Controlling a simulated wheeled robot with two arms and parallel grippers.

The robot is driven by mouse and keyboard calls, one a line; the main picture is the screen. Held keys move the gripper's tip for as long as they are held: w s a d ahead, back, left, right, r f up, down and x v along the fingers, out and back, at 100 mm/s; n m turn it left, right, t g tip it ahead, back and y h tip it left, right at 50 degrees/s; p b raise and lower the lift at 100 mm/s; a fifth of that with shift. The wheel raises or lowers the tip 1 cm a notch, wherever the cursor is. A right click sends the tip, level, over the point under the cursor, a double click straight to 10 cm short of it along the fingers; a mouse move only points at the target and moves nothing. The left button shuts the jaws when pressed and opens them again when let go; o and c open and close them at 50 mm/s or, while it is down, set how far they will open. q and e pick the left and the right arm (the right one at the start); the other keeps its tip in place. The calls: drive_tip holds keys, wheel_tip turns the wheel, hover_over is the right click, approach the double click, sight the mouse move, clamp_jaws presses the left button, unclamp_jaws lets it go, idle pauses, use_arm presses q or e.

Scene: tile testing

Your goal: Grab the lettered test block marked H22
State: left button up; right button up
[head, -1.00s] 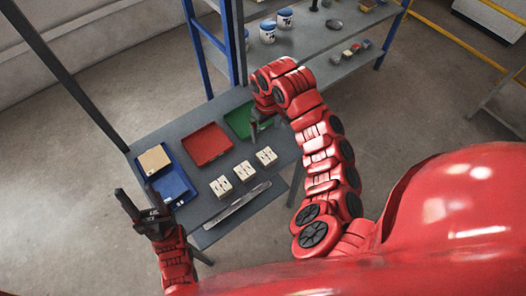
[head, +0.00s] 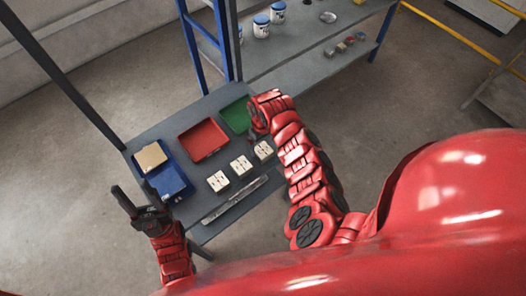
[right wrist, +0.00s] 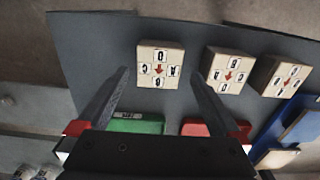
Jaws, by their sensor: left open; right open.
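Three pale lettered blocks stand in a row on the grey table: a left one (head: 218,181), a middle one (head: 241,165) and a right one (head: 263,150). In the right wrist view they show as the near block (right wrist: 160,66), the middle block (right wrist: 228,72) and the far block (right wrist: 281,76), each with black letters and a red arrow on top. I cannot read H22 on any of them. My right gripper (right wrist: 160,82) is open, and the near block appears between its fingertips, apparently untouched. My left gripper (head: 128,202) is open and empty, left of the table.
A red tray (head: 203,140), a green tray (head: 236,116) and a blue tray (head: 168,183) with a tan piece (head: 151,157) lie behind and left of the blocks. A flat metal bar (head: 234,199) lies along the front edge. A shelf with white-and-blue tins (head: 261,26) stands behind.

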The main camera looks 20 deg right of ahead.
sight(263, 150)
drive_tip(key=shift+f+p, duration=0.4)
drive_tip(key=shift+f, duration=1.8)
drive_tip(key=shift+d, duration=0.1)
drive_tip(key=c, duration=1.6)
drive_tip(key=shift+r, duration=0.15)
